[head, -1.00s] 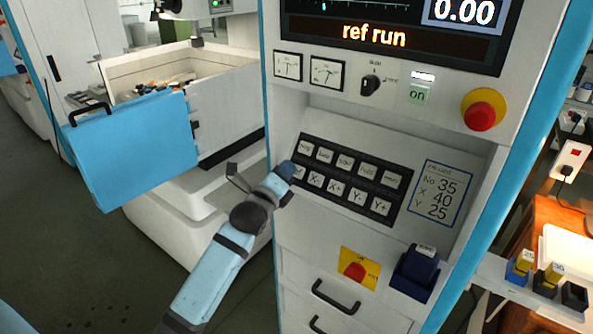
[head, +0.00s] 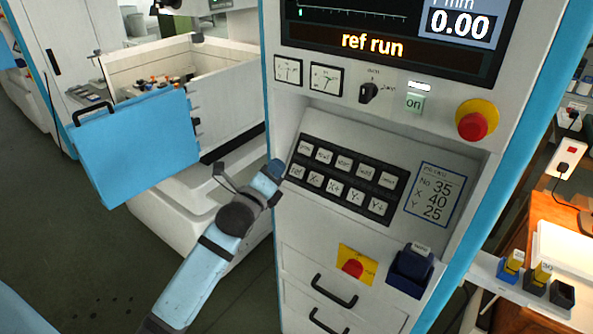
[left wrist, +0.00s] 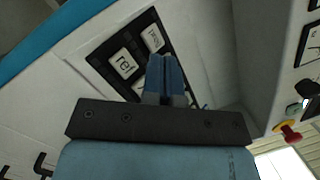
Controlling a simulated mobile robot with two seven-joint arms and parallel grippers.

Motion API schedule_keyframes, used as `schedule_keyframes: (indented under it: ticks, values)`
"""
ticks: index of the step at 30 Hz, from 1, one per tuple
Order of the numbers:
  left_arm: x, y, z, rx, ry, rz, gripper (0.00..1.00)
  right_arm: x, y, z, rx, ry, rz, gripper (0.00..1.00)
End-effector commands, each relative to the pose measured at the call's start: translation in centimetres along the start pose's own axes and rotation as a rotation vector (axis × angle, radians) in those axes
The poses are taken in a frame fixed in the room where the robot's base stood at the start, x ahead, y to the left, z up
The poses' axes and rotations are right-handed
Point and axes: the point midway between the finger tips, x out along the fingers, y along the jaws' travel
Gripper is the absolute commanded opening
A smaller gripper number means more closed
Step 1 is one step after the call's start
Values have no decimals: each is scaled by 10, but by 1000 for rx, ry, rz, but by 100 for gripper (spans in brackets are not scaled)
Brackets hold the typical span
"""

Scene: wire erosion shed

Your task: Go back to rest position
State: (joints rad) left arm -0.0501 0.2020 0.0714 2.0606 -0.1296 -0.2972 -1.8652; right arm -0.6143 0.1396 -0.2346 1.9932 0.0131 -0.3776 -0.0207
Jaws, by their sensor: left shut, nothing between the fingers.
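My left gripper (head: 275,168) is at the left edge of the control panel, beside the keypad (head: 345,178). In the left wrist view its blue fingers (left wrist: 163,75) are together with nothing between them, in front of the keypad near the "ref" key (left wrist: 124,63). In the head view the "ref" key (head: 297,171) shows just right of the fingertips. I cannot tell any contact with the panel. The screen (head: 390,40) reads "ref run" and 0.00. My right gripper is not in view.
A blue door (head: 140,150) hangs open on the machine tank at left. A red emergency button (head: 472,125) and a green "on" button (head: 414,103) sit above the keypad. Drawer handles (head: 334,292) and a dark blue holder (head: 411,270) are below. Grey floor (head: 60,240) is clear at left.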

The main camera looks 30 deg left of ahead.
Motion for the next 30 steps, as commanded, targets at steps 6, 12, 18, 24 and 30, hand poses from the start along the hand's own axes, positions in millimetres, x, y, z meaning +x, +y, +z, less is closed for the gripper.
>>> schedule_keyframes:
  ticks: [6, 12, 18, 24, 30]
  values:
    - [0, 0, 0, 0, 0, 0, 0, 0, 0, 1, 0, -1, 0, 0]
    - [-1, 1, -2, -13, 5, 4, 0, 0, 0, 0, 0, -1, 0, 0]
    - [-34, 29, -52, -320, 100, 99, 0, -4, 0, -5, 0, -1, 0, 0]
    - [-116, 70, -142, -942, 196, 360, 0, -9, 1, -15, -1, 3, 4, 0]
    - [-217, 94, -216, -1533, 142, 690, 0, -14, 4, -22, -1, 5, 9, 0]
